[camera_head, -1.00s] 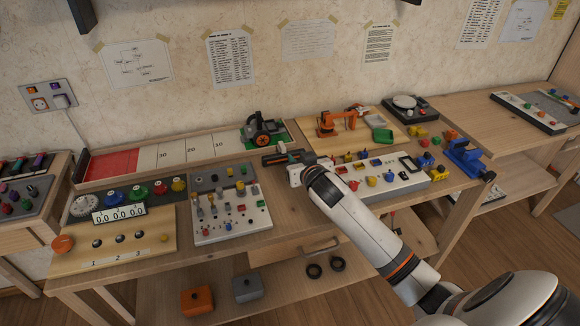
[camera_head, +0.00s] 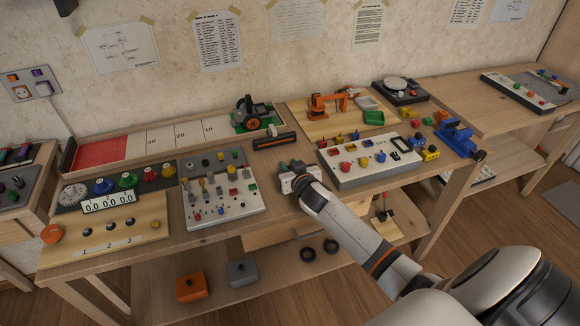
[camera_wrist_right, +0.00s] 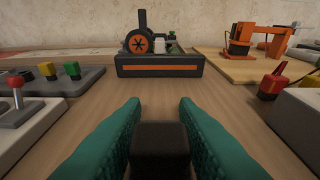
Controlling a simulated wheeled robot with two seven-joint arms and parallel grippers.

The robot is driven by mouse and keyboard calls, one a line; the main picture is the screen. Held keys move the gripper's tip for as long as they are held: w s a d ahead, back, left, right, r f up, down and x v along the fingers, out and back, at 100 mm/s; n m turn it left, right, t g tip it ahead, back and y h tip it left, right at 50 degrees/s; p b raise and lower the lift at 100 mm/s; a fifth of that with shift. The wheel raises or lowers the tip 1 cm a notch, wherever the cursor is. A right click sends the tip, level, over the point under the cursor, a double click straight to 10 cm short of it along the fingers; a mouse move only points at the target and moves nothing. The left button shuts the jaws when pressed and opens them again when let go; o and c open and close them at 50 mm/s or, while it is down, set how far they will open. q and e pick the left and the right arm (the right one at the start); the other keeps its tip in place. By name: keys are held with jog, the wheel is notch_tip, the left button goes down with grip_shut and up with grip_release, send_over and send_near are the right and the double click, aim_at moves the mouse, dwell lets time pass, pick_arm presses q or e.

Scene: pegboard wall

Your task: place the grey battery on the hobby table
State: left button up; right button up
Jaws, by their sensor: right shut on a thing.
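My right gripper (camera_head: 288,167) is over the wooden hobby table (camera_head: 284,215), between the switch panel and the white button box. In the right wrist view its teal fingers (camera_wrist_right: 160,128) are shut on a dark, almost black block (camera_wrist_right: 160,148). Only the near part of the block shows, and I cannot tell whether it is the grey battery. In the head view the block is hidden by the gripper. A grey box with a small knob (camera_head: 242,272) sits on the lower shelf. My left gripper is not in view.
A black bar with an orange stripe (camera_head: 274,141) lies behind the gripper, before the toy engine (camera_head: 250,115). The switch panel (camera_head: 222,207) is left, the white button box (camera_head: 370,169) right. Bare wood lies between them. An orange box (camera_head: 191,288) is on the lower shelf.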

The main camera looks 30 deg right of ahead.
jog(key=shift+f, duration=0.1)
jog(key=o, duration=1)
jog(key=shift+o, duration=0.2)
jog(key=v, duration=1.2)
jog(key=shift+p, duration=0.3)
jog(key=shift+s, duration=0.1)
